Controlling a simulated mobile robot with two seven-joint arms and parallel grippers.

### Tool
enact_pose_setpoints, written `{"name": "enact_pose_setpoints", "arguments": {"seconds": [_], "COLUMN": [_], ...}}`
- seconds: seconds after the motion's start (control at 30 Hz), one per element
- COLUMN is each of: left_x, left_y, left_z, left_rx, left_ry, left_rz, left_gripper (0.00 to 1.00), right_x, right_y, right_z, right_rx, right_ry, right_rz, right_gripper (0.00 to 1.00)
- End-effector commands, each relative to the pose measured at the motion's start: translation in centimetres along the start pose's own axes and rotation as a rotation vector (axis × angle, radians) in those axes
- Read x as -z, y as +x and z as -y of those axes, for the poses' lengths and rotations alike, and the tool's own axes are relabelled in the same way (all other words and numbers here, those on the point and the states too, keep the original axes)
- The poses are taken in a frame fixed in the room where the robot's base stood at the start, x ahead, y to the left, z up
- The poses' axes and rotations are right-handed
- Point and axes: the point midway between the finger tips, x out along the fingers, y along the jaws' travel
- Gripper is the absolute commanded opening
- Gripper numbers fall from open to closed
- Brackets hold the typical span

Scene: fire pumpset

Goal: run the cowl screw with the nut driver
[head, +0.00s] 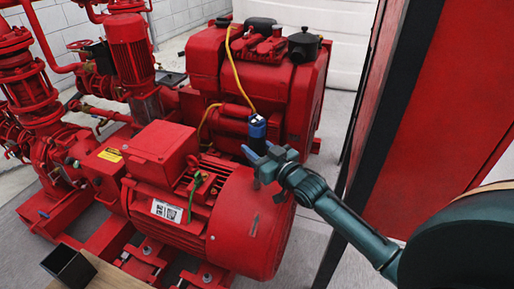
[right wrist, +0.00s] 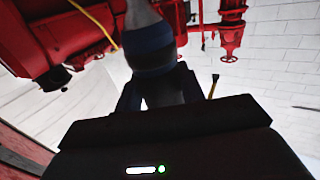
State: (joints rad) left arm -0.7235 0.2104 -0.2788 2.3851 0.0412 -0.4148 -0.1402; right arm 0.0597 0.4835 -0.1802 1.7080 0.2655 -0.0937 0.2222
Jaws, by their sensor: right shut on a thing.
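My right gripper (head: 262,158) is above the top of the red motor (head: 170,180), near its rounded cowl end (head: 250,222). It is shut on a blue and black tool, which looks like the nut driver (head: 257,128). The tool stands roughly upright in the jaws. In the right wrist view, the nut driver (right wrist: 150,48) rises between the fingers of the right gripper (right wrist: 158,98), with a grey part above its blue band. I cannot make out the cowl screw clearly. My left gripper is not in view.
The red engine (head: 275,85) with a yellow cable (head: 236,72) stands behind the gripper. Red pipework (head: 25,80) fills the left. A tall red cabinet with a dark edge (head: 375,120) stands close on the right. A black open box (head: 68,266) is at the lower left.

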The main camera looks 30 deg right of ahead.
Motion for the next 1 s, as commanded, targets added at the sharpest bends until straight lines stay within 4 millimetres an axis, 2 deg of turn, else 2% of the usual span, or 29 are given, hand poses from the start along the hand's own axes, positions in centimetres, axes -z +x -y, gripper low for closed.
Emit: {"name": "enact_pose_setpoints", "arguments": {"seconds": [1.0], "left_x": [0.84], "left_y": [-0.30], "left_z": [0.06], "left_rx": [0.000], "left_ry": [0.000], "left_rz": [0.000], "left_gripper": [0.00], "right_x": [-0.14], "right_y": [-0.02], "right_z": [0.01], "right_rx": [0.000], "right_ry": [0.001], "right_rz": [0.003], "right_gripper": [0.12]}}
